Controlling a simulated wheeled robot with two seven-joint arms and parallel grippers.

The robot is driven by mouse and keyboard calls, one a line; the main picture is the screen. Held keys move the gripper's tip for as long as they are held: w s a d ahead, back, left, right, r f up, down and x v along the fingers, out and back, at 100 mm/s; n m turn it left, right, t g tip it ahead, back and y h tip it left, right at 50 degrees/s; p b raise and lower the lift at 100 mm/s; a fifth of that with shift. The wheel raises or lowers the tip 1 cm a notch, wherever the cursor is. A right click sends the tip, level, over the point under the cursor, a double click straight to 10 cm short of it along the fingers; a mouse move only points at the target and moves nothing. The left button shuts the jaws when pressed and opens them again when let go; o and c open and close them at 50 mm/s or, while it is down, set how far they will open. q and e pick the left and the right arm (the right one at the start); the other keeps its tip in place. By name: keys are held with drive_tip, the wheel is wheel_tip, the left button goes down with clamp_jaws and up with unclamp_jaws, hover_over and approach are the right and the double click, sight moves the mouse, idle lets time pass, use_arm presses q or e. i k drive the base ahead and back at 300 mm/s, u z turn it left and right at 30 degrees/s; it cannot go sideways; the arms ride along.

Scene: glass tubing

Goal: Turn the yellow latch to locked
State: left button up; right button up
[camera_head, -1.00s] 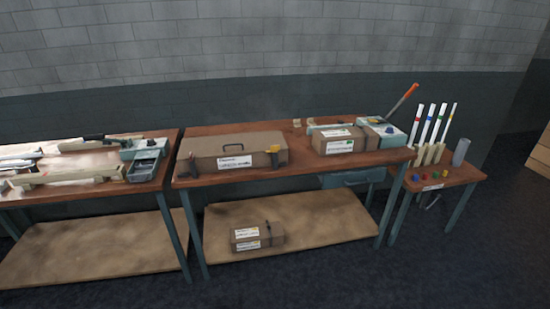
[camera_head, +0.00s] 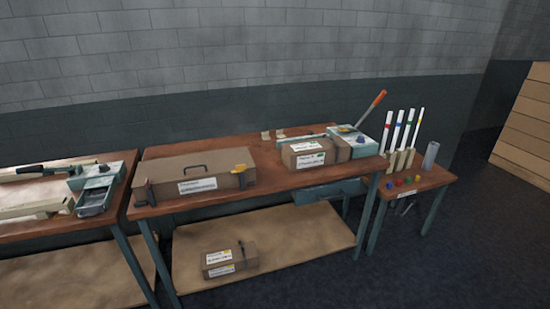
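A yellow latch (camera_head: 239,169) sits at the right front corner of a long brown case (camera_head: 205,169) on the middle wooden bench. A dark latch (camera_head: 149,192) is at the case's left front corner. The case is closed, with a black handle on top and a white label on its front. The yellow latch is too small to read its position clearly. Neither of my grippers shows in the head view.
The middle bench (camera_head: 270,184) also bears a smaller brown box (camera_head: 316,153) and a teal device with an orange-handled lever (camera_head: 370,108). A small case (camera_head: 230,259) lies on the lower shelf. A side table at right holds several tubes. Dark floor (camera_head: 330,275) in front is clear.

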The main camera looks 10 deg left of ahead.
sight(239, 168)
drive_tip(key=z, duration=0.25)
drive_tip(key=i, duration=0.85)
drive_tip(key=u, duration=0.65)
drive_tip(key=i, duration=0.55)
drive_tip(key=u, duration=0.5)
